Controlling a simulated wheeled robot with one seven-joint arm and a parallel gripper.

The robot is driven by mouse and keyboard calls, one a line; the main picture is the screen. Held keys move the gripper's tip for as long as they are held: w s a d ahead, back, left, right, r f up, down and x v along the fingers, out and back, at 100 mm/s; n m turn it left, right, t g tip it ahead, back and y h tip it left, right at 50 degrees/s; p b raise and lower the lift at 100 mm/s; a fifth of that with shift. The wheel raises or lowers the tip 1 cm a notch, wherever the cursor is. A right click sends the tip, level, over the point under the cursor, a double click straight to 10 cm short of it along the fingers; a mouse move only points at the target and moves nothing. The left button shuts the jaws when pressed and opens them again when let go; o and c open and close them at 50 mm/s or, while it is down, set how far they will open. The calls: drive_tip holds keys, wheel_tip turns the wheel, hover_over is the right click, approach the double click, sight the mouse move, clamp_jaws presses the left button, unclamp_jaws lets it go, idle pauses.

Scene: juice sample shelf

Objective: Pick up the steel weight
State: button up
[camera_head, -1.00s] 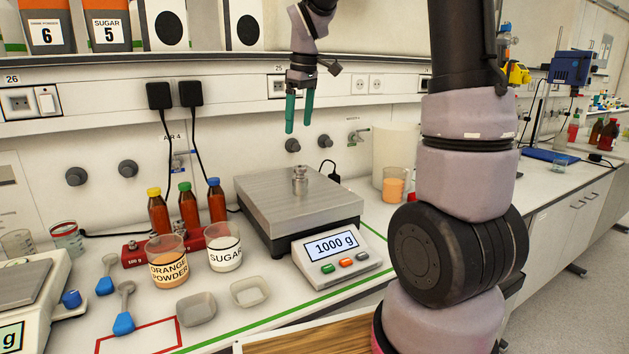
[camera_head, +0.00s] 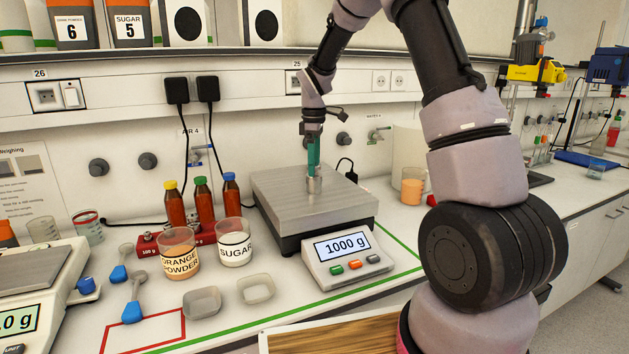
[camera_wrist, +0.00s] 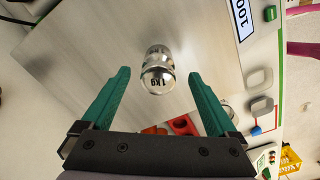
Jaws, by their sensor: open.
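The steel weight (camera_head: 314,185) stands upright on the metal plate of the scale (camera_head: 275,205), whose display reads 1000 g. In the wrist view the shiny weight (camera_wrist: 158,72), marked 1 kg, lies ahead of and between the green fingertips. My gripper (camera_head: 313,155) points down directly above the weight, its green fingers near the weight's top. In the wrist view my gripper (camera_wrist: 158,78) is open, with a gap on both sides of the weight. Whether the fingers overlap the weight's knob in height is hard to tell.
Cups of orange powder (camera_head: 179,262) and sugar (camera_head: 233,252) stand left of the scale, with brown bottles (camera_head: 202,200) behind them. Two small trays (camera_head: 203,302) lie in front. A beaker with orange contents (camera_head: 412,187) stands right of the scale. The wall is close behind.

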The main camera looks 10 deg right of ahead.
sight(314, 178)
wheel_tip(314, 178, down, 4)
drive_tip(key=shift+w+f, duration=0.15)
drive_tip(key=shift+f, duration=0.05)
drive_tip(key=shift+r, duration=0.1)
clamp_jaws()
